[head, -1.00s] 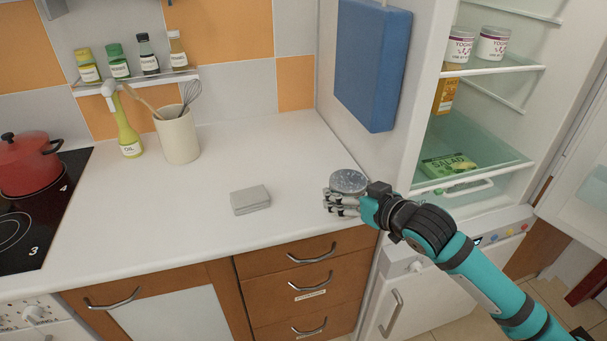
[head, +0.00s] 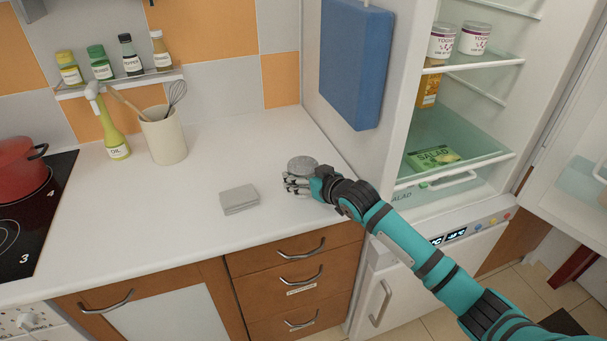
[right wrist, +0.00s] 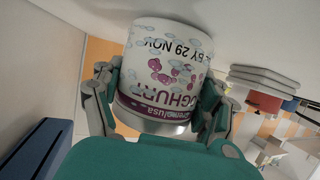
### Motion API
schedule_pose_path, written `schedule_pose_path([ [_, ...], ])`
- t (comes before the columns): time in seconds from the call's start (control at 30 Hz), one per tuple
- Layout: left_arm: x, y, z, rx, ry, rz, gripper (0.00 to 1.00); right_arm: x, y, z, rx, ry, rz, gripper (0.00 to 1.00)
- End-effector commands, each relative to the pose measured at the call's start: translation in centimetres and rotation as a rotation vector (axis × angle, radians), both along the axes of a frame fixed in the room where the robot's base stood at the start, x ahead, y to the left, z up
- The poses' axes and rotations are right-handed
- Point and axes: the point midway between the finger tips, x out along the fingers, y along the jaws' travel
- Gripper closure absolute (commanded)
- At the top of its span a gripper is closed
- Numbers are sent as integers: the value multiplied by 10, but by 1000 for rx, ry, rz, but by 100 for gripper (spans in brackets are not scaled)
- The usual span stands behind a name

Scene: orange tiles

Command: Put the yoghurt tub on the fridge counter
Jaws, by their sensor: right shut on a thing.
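The yoghurt tub (head: 302,163) is in my right gripper (head: 297,184), over the right part of the white counter (head: 215,160) beside the fridge. In the head view mostly its greyish lid shows; the fingers hide part of its side. In the right wrist view the white tub (right wrist: 165,75) has purple fruit print and upside-down lettering. The fingers of my right gripper (right wrist: 158,105) are shut around its sides. The tub is at or very close to the counter top; I cannot tell whether it touches. My left gripper is out of view.
A stack of grey cloths (head: 240,198) lies left of the tub. An oil bottle (head: 115,135) and utensil pot (head: 163,136) stand farther left, with a red pot (head: 18,170) on the hob. The fridge (head: 440,185) stands open at right, holding two more tubs (head: 441,42).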

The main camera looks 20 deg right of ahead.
Motion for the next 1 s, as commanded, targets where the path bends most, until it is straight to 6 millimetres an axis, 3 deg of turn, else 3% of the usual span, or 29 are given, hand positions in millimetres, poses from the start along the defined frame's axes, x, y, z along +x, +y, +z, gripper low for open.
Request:
schedule_pose_path([
  [0.27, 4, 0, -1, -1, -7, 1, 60, 0, 0, -2, 1, -2, 0, 69],
  [0.3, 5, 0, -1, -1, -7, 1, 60, 0, 0, -3, 0, 0, 0, 24],
  [0.5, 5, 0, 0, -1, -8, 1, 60, 0, 0, -3, 0, 1, 0, 0],
  [0.83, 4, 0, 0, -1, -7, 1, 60, -1, 0, 1, -1, 0, 0, 0],
  [1.0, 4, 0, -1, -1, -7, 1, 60, -24, -7, 7, -2, 1, 1, 0],
])
